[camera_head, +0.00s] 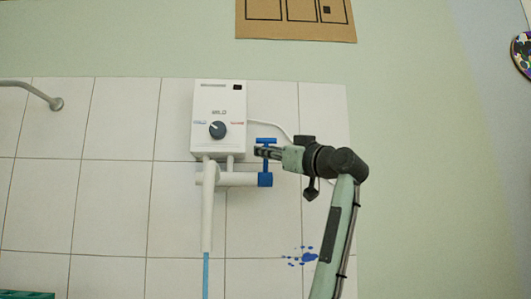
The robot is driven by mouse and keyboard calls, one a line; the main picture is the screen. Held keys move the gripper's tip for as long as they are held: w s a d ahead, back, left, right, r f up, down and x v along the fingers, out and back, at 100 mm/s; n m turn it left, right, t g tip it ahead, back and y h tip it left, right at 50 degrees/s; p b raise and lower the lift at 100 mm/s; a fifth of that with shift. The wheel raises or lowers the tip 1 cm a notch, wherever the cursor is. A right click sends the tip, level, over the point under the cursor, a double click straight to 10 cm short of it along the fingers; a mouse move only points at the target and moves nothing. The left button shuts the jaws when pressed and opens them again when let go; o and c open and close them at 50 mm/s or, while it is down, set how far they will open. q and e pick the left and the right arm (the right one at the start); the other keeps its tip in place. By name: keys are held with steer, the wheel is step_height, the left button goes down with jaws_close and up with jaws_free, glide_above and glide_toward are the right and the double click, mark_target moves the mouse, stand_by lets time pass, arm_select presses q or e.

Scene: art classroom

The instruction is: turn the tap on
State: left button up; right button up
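The tap (235,179) is a white fitting under a white wall heater box (218,125). Its blue T-shaped handle (266,140) stands upright at the right end. A white spout pipe (207,225) hangs down on the left, and a light-blue stream (206,275) runs from its lower end. My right gripper (259,152) reaches in from the right, with its dark fingertips at the handle's stem, just below the crossbar. It seems to touch the stem, but whether the fingers are closed on it is unclear. My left gripper is out of view.
White tiles cover the wall behind the heater. A grey pipe (35,91) sticks out at the upper left. A cardboard sheet (296,19) hangs above. Blue paint splashes (303,256) mark the tiles below. A green object (25,295) shows at the bottom left.

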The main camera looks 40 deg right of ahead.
steer(key=shift+o, duration=1)
steer(key=v, duration=0.7)
steer(key=shift+s, duration=0.25)
